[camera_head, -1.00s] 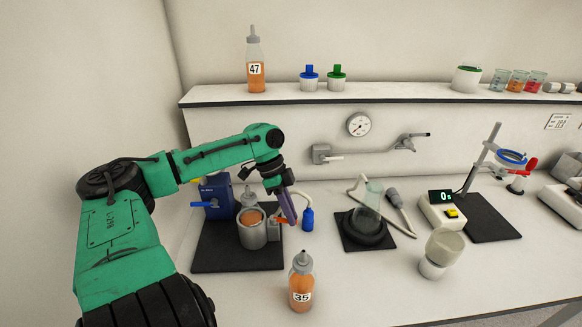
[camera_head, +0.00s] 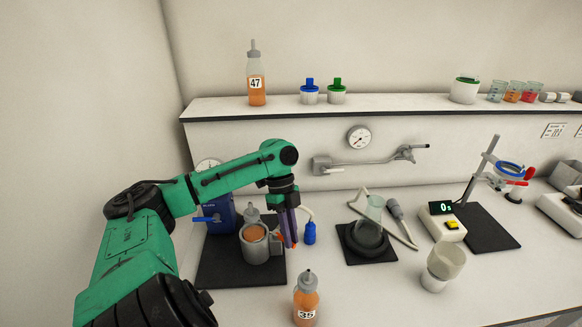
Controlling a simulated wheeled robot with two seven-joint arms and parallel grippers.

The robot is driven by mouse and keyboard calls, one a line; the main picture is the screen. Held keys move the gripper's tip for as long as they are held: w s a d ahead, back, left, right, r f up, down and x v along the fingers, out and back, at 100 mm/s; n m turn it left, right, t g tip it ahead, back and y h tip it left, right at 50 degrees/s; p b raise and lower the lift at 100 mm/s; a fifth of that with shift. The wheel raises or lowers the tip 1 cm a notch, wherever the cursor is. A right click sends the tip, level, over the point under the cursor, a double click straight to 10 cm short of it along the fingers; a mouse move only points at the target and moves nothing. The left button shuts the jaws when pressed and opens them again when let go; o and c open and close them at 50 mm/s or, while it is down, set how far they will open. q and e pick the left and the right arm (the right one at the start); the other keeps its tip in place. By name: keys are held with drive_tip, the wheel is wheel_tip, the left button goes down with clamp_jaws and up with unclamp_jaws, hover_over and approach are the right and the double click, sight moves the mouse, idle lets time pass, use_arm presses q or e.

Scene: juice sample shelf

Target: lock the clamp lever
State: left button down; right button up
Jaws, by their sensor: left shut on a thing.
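The clamp, a grey metal cup-shaped holder (camera_head: 262,250) with an orange-filled bottle (camera_head: 255,232) standing in it, is on the black mat at left. Its small orange lever (camera_head: 280,237) is at the holder's right side and is mostly hidden by the fingers. My left gripper (camera_head: 291,240) points down there with its purple-grey fingers shut on the lever. The exact contact is too small to see. My right gripper is not in view.
A blue device (camera_head: 218,214) stands behind the holder, and a small blue bottle (camera_head: 310,233) is just right of my fingers. Bottle 35 (camera_head: 306,301) stands in front. A flask (camera_head: 370,217) on a black pad (camera_head: 384,254) is to the right.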

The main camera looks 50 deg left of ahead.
use_arm(q)
drive_tip(key=c, duration=0.8)
unclamp_jaws()
drive_tip(key=shift+c, duration=0.2)
drive_tip(key=p+v, duration=0.4)
drive_tip(key=v, duration=1)
drive_tip(key=shift+r, duration=0.25)
